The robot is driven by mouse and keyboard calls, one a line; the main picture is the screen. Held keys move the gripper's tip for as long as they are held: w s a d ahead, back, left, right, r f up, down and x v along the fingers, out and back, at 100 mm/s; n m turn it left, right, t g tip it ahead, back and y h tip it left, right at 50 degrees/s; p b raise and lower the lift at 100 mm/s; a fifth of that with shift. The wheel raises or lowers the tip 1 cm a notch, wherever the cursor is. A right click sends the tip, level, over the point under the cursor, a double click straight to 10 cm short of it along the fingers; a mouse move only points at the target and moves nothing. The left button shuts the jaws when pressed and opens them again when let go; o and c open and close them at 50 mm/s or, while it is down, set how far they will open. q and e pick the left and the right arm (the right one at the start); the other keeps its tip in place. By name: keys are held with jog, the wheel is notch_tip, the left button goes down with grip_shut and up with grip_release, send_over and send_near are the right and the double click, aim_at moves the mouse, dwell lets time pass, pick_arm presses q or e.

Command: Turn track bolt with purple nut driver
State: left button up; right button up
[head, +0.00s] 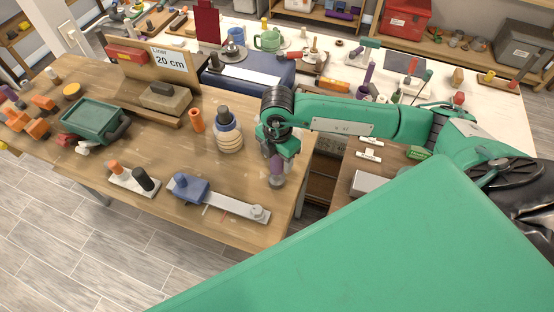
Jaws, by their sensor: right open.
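My right gripper (279,151) points down near the right edge of the wooden table, its fingers open. A small purple-topped piece with a grey lower end (277,166) is directly under and partly between the fingers; I cannot tell whether they touch it. It looks like the purple nut driver, standing upright. To its left, a flat metal track (228,201) lies on the table, with a blue block (188,188) on its left end and a round silver bolt (258,212) at its right end. The driver is apart from the bolt. My left gripper is not in view.
A ringed cream and blue bottle (228,133) and an orange cylinder (196,120) stand behind the track. A white base with two pegs (133,181) is left of it. A green tray (95,118) is farther left. My own green link covers the lower right.

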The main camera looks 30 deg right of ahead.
jog(key=shift+f, duration=0.4)
jog(key=shift+c, duration=0.4)
grip_shut()
jog(key=shift+r, duration=0.1)
